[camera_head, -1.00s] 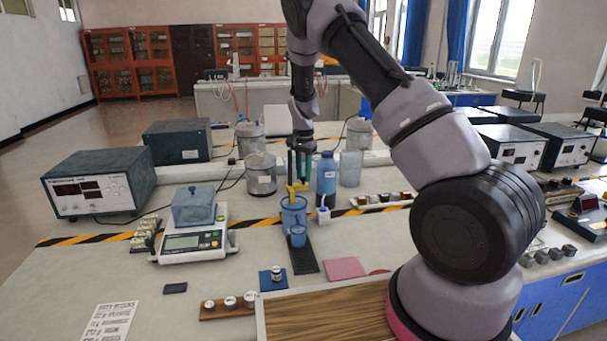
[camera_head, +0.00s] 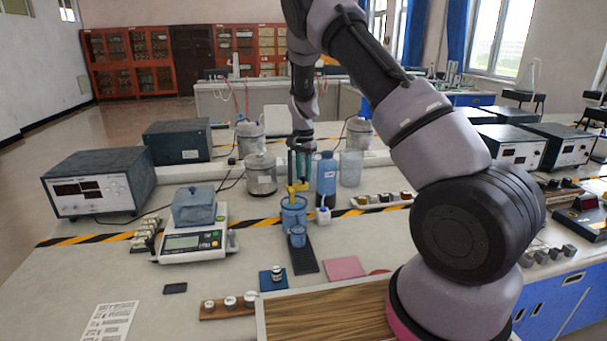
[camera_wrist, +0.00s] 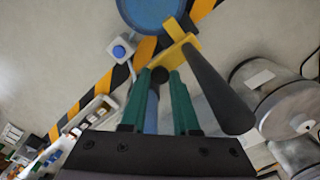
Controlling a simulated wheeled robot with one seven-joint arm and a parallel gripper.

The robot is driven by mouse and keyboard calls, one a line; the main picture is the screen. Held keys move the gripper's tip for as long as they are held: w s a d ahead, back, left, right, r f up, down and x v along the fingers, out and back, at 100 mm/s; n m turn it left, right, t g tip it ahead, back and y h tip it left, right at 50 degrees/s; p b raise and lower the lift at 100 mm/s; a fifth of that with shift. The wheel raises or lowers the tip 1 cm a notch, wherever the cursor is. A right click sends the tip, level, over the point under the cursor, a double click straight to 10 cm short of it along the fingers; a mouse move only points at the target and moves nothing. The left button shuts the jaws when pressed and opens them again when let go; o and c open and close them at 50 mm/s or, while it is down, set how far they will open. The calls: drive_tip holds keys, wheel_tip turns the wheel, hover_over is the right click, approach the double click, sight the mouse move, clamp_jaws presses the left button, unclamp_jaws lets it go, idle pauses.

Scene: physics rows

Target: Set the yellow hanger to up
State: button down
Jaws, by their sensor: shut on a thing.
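The yellow hanger (camera_head: 297,188) stands at the rim of a blue container (camera_head: 293,216) on the bench. In the wrist view the yellow hanger (camera_wrist: 178,50) lies right at my fingertips, with a dark bar (camera_wrist: 216,88) running from it toward the lower right. My gripper (camera_head: 301,179) points down over the container, and its teal fingers also show in the wrist view (camera_wrist: 162,78). The fingers are shut on the hanger; the exact contact is partly hidden. The container's round blue top (camera_wrist: 153,12) shows at the upper edge of the wrist view.
A blue bottle (camera_head: 326,174) and a clear beaker (camera_head: 351,169) stand close right of my gripper. A metal canister (camera_head: 261,175) stands to the left. A scale (camera_head: 186,243) is farther left.

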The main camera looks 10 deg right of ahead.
wheel_tip(320, 180, up, 10)
idle(0.6)
drive_tip(key=shift+w+r, duration=0.1)
drive_tip(key=shift+w, duration=0.05)
drive_tip(key=c, duration=0.7)
unclamp_jaws()
drive_tip(key=shift+o, duration=0.2)
wheel_tip(320, 180, up, 11)
